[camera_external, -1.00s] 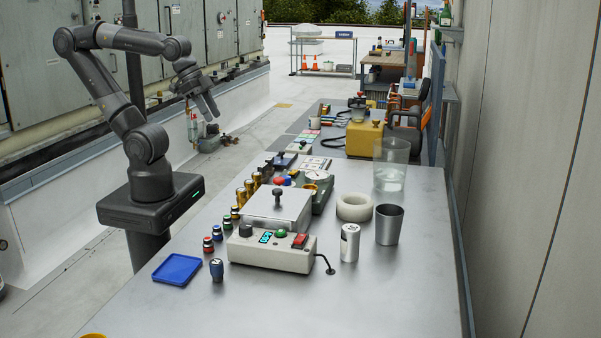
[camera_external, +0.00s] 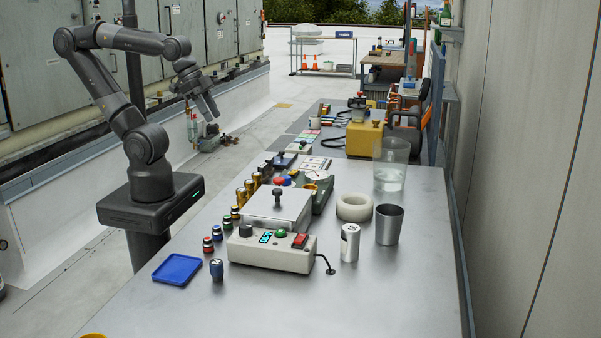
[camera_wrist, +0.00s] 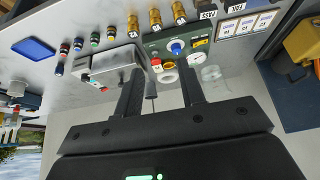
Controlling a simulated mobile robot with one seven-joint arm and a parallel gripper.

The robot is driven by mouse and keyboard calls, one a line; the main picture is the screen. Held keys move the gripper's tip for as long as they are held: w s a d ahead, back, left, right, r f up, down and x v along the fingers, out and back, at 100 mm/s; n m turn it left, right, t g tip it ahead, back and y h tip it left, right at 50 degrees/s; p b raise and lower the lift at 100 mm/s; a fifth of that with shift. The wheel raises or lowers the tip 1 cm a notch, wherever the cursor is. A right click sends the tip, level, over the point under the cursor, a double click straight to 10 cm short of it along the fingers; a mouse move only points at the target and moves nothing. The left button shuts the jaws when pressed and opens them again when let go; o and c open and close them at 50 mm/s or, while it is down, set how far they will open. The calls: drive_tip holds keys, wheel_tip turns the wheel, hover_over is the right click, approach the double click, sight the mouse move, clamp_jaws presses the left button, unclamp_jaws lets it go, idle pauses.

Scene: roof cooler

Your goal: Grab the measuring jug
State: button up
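The measuring jug (camera_external: 391,166) is a tall clear vessel, partly filled with clear liquid. It stands upright at the right side of the grey table in the external view. A faint clear round shape (camera_wrist: 213,74) in the wrist view may be the jug, but I cannot tell for sure. My gripper (camera_external: 211,107) hangs in the air beyond the table's left edge, well apart from the jug. In the wrist view my gripper (camera_wrist: 160,72) has its two fingers spread, with nothing held between them.
A white ring (camera_external: 354,207), a dark metal cup (camera_external: 389,225) and a silver can (camera_external: 349,243) stand near the jug. A control box (camera_external: 270,250) and several small fittings fill the table's middle. A yellow case (camera_external: 363,140) stands behind the jug. The front right tabletop is clear.

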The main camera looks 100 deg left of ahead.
drive_tip(key=shift+c, duration=0.2)
idle(0.5)
drive_tip(key=t+y, duration=0.1)
drive_tip(key=t, duration=0.3)
approach(390, 167)
drive_tip(key=s+d+r, duration=0.1)
drive_tip(key=s+r, duration=0.1)
drive_tip(key=s, duration=0.5)
drive_tip(key=s+d+r, duration=0.1)
drive_tip(key=s+r, duration=0.1)
drive_tip(key=s, duration=0.5)
drive_tip(key=shift+w+a+f+t+h, duration=0.15)
drive_tip(key=shift+w+a+f+t, duration=0.35)
drive_tip(key=shift+w+f, duration=2.15)
drive_tip(key=shift+w+a+f+t+h, duration=0.35)
drive_tip(key=shift+w+f, duration=0.95)
drive_tip(key=shift+w, duration=2.65)
drive_tip(key=shift+w+a+f+t, duration=0.45)
drive_tip(key=shift+w+a+f, duration=0.4)
drive_tip(key=shift+w+f, duration=1.8)
drive_tip(key=shift+w+r, duration=0.65)
drive_tip(key=shift+c, duration=0.4)
clamp_jaws()
drive_tip(key=shift+r, duration=0.1)
